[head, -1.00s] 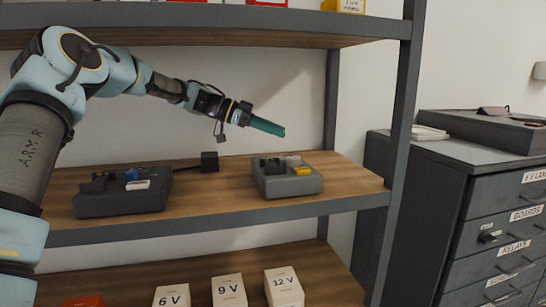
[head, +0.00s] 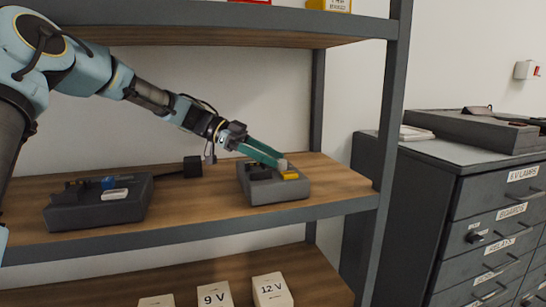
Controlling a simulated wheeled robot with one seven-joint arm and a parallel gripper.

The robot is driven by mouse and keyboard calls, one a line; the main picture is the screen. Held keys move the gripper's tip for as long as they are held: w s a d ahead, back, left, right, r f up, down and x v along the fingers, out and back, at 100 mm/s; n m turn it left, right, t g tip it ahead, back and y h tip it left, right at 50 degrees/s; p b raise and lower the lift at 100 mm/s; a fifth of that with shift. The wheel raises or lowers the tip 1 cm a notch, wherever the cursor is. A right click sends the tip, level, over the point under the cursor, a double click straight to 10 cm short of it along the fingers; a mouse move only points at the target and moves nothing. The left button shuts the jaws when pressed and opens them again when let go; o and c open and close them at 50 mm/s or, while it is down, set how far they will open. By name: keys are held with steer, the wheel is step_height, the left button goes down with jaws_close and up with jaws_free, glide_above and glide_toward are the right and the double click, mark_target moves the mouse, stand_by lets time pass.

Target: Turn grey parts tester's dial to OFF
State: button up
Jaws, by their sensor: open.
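The grey parts tester (head: 272,192) is a small grey box on the middle shelf, right of centre, with dark parts and a yellow part (head: 290,175) on top. My gripper (head: 277,158) has teal fingers and reaches down from the left over the tester's top. The fingers are a little apart. A small light grey knob-like piece (head: 283,164) shows at the fingertips; I cannot tell whether they touch it. The dial's marks are too small to read, and the fingers hide part of the tester's top.
A darker box (head: 98,208) with a blue part and a white label stands left on the same wooden shelf (head: 200,205). A black block (head: 193,166) sits behind. The upper shelf (head: 220,25) overhangs, and a post (head: 388,110) stands at right. White boxes (head: 272,290) are below.

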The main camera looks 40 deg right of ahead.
steer(key=shift+s+d+f, duration=0.25)
steer(key=shift+s+d, duration=0.05)
steer(key=shift+s, duration=0.1)
jaws_close()
